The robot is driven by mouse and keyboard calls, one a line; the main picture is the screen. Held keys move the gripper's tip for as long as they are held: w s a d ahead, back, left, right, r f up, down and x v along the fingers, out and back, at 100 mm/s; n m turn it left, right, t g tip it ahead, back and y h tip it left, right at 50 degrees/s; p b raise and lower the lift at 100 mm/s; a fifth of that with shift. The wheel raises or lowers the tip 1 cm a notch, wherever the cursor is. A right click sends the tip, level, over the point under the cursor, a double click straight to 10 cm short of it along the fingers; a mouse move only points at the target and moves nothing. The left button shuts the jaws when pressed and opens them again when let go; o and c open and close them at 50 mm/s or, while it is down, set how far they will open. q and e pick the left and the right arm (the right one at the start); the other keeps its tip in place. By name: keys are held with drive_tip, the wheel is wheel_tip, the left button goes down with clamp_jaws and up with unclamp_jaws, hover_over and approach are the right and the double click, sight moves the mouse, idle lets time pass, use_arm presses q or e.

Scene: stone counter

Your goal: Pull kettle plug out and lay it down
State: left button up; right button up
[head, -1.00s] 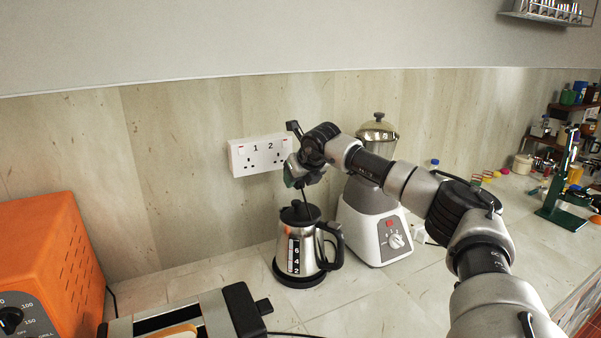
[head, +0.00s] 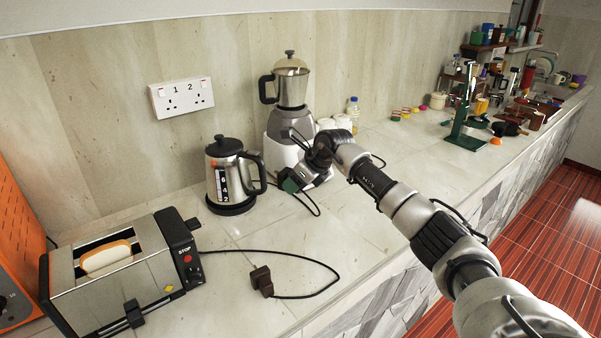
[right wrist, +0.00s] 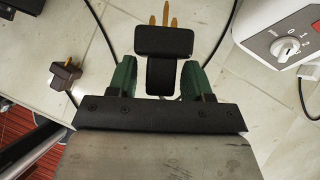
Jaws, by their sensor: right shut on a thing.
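My right gripper (head: 292,183) is low over the counter, right of the kettle and in front of the blender. Its green-tipped fingers (right wrist: 150,80) are shut on a black plug (right wrist: 164,42), whose brass prongs point away from the gripper. The plug is hard to make out in the head view. A dark cord loops from the gripper over the counter. The steel kettle (head: 232,180) stands upright on its black base. The white double wall socket (head: 182,97), marked 1 and 2, has nothing in it. My left gripper is not in view.
A second, dark brown plug (head: 262,281) lies on the counter on a cord near the toaster (head: 118,268); it also shows in the wrist view (right wrist: 65,74). The blender (head: 287,120) stands behind my gripper. Bare counter (head: 325,240) lies in front.

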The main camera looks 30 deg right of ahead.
drive_tip(key=shift+w+f, duration=0.1)
drive_tip(key=shift+w, duration=0.15)
drive_tip(key=b, duration=0.6)
hover_over(302, 243)
drive_tip(key=s+d, duration=0.1)
drive_tip(key=s, duration=0.1)
wheel_tip(302, 243, down, 10)
drive_tip(key=shift+s+f, duration=0.1)
drive_tip(key=shift+f, duration=0.05)
wheel_tip(302, 243, down, 3)
drive_tip(key=shift+r+b, duration=0.1)
drive_tip(key=shift+b, duration=0.9)
drive_tip(key=shift+f+b, duration=0.5)
drive_tip(key=shift+f, duration=0.3)
drive_tip(key=shift+f+b, duration=0.45)
drive_tip(key=shift+f, duration=0.2)
drive_tip(key=o, duration=1)
drive_tip(key=shift+r, duration=0.1)
drive_tip(key=b+v, duration=0.1)
drive_tip(key=v, duration=0.9)
drive_tip(key=shift+s+d+r, duration=0.1)
drive_tip(key=shift+s+r, duration=0.1)
drive_tip(key=shift+r, duration=0.05)
